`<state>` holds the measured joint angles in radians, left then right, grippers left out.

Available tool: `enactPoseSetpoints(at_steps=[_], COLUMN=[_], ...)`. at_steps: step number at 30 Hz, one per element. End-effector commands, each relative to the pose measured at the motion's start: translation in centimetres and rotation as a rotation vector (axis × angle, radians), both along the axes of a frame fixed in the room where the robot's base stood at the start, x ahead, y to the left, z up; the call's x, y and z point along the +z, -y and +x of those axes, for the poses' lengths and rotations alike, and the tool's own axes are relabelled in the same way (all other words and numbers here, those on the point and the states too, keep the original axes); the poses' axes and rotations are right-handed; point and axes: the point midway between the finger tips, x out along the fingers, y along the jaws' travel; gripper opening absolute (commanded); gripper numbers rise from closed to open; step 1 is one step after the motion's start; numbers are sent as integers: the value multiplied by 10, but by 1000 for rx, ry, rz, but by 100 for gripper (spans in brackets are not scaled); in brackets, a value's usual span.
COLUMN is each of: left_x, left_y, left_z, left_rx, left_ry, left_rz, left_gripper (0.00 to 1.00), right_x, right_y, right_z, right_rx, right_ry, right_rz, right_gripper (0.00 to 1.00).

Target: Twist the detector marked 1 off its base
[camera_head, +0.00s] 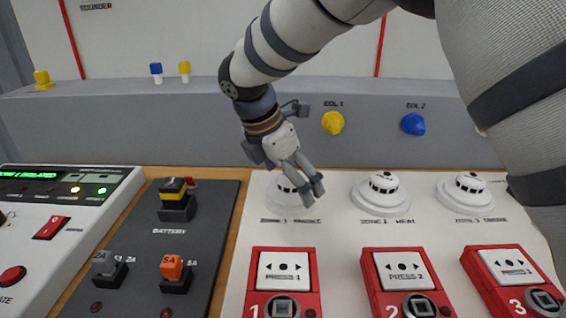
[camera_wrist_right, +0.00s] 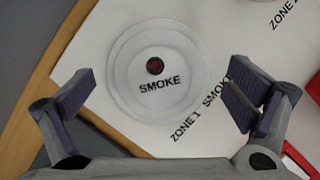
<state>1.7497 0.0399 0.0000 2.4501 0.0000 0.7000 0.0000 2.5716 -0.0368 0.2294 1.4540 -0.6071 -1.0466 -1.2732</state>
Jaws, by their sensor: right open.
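The zone 1 smoke detector (camera_head: 281,187) is a white round dome on a wider white base, on the white panel. It is partly hidden behind my right gripper (camera_head: 303,190) in the head view. In the right wrist view the detector (camera_wrist_right: 160,62) shows from above with a dark red centre and the word SMOKE, with the print ZONE 1 SMOKE beside it. My right gripper (camera_wrist_right: 161,98) is open, its fingers apart on either side of the detector in that view. No contact is visible. My left gripper is not in view.
The zone 2 heat detector (camera_head: 383,190) and the third detector (camera_head: 466,192) stand to the right. Red call points (camera_head: 283,270) line the front. A dark battery panel (camera_head: 205,255) lies left. Yellow (camera_head: 333,122) and blue (camera_head: 413,124) knobs are on the grey wall behind.

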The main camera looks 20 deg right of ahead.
Motion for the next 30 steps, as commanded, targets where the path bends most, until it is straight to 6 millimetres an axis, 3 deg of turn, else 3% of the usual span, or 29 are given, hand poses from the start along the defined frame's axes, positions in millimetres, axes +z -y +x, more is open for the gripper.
enactPoseSetpoints(at_steps=[8,15,30], left_x=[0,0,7], left_y=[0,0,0], left_z=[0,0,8], left_rx=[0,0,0], left_ry=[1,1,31], left_rz=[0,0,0], left_gripper=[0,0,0], right_x=[-2,-2,-1], right_y=[1,1,1], right_z=[0,0,-1], right_rx=[0,0,155], right_ry=[0,0,2], right_rz=[0,0,0], right_gripper=[98,44,44])
